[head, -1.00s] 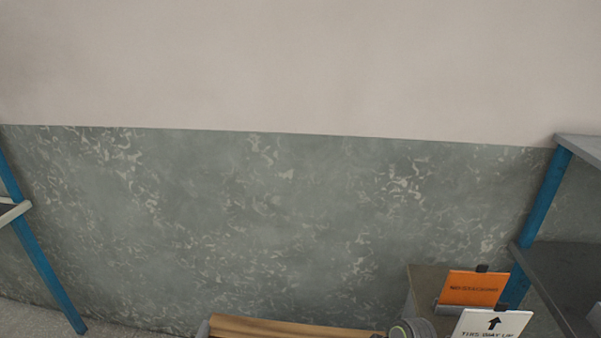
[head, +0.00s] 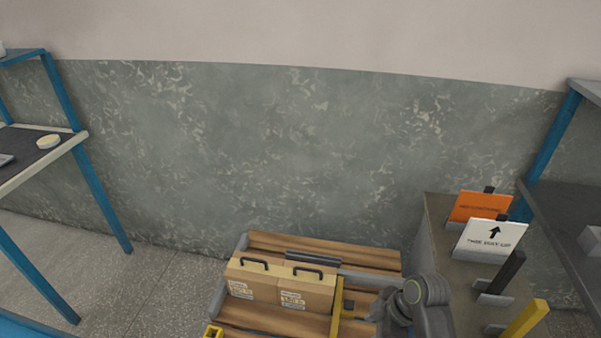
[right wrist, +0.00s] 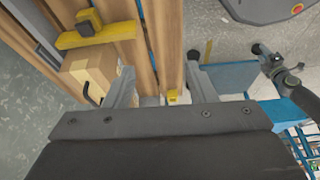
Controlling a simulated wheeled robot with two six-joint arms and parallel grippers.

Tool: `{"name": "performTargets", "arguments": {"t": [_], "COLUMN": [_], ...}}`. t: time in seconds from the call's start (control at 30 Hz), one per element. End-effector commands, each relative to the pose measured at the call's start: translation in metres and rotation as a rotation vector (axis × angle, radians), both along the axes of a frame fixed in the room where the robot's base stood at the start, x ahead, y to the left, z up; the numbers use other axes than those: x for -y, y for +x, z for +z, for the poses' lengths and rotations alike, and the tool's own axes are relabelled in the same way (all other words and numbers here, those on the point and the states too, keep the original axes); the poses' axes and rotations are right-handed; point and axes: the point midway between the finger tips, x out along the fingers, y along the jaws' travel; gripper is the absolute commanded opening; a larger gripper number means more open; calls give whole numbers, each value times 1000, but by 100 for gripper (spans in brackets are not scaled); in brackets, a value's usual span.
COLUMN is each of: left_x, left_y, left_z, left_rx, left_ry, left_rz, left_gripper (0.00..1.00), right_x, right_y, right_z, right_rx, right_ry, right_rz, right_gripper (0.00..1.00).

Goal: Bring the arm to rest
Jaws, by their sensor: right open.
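My right arm (head: 428,300) shows in the head view at the bottom, over the right end of a wooden-slatted pallet or platform (head: 330,246). In the right wrist view my right gripper (right wrist: 160,88) has its two fingers spread apart with nothing between them. Wooden slats lie beyond the fingers. Two cardboard boxes with black handles, a left one (head: 252,283) and a right one (head: 305,291), stand side by side on the slats. A yellow bar (head: 337,312) stands beside the right box. My left gripper does not show.
A bench (head: 440,205) at right carries an orange sign (head: 480,207) and a white "this way up" sign (head: 489,238). A dark shelf (head: 570,220) stands farther right. A blue-legged rack (head: 100,195) stands at left. Floor (head: 170,285) is clear between rack and platform.

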Motion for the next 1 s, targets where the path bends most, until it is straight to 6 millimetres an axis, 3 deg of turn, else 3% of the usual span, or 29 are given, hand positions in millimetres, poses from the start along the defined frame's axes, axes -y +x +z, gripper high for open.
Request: {"name": "performTargets", "arguments": {"t": [0.37,0.57,0.8,1.0], "left_x": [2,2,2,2], "left_y": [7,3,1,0], "left_z": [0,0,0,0], "left_rx": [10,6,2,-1], "left_ry": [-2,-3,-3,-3], "left_rz": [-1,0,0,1], "left_gripper": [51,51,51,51], "right_x": [38,69,109,129], "right_y": [-46,-87,-147,-182], "right_z": [-12,-13,3,21], "right_rx": [-37,-45,-20,17], "right_ry": [-67,-113,-156,-163], "right_rz": [-333,-610,-1011,-1239], "right_gripper": [51,51,51,51]}}
